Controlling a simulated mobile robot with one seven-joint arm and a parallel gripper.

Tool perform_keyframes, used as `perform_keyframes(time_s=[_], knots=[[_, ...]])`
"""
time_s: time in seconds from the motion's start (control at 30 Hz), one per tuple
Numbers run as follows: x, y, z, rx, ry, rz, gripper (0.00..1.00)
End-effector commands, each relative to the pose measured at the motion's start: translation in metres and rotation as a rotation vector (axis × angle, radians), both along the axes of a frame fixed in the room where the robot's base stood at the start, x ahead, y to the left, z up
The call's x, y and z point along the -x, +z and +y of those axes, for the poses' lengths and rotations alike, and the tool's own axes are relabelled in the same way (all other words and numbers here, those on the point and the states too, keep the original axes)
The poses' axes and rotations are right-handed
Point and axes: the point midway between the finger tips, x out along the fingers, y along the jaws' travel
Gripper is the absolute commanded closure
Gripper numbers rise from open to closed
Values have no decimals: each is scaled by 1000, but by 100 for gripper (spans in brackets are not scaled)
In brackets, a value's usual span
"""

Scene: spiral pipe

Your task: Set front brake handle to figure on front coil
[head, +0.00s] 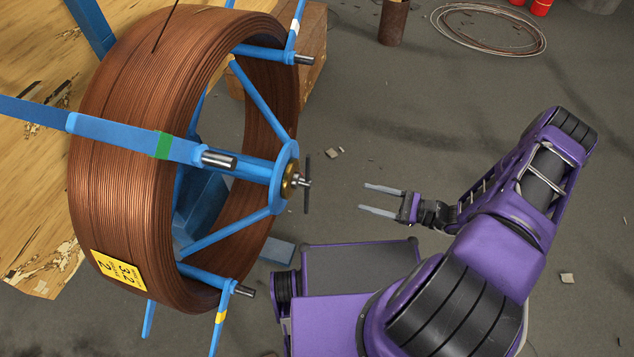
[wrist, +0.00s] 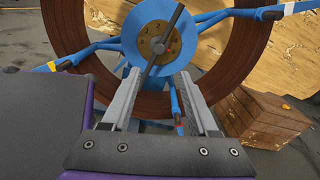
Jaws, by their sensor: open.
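The front coil (head: 135,130) is a large ring of brown wire on a blue reel frame; it also shows in the wrist view (wrist: 78,25). A yellow label (head: 118,270) on its lower side carries printing, with a large 2 seemingly on it. The brake handle (head: 307,184) is a thin dark bar at the hub. In the wrist view the handle (wrist: 165,45) slants from upper right to lower left across a brass dial (wrist: 152,46) with small figures, partly hidden by the bar. My gripper (head: 364,198) is open and empty, right of the handle and apart from it.
Blue spokes and arms with metal pin ends (head: 220,160) stick out around the hub. A wooden crate (wrist: 262,117) stands at the right in the wrist view. The grey floor right of the reel is mostly clear.

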Motion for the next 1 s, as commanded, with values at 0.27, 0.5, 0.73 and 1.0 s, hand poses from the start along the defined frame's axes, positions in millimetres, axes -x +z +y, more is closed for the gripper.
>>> perform_keyframes(time_s=[0.27,0.5,0.73,1.0], knots=[[-19,1,58,0,6,0,40],[-37,0,106,3,7,-1,40],[-48,0,135,4,5,-1,40],[-51,-1,144,5,4,-1,40]])
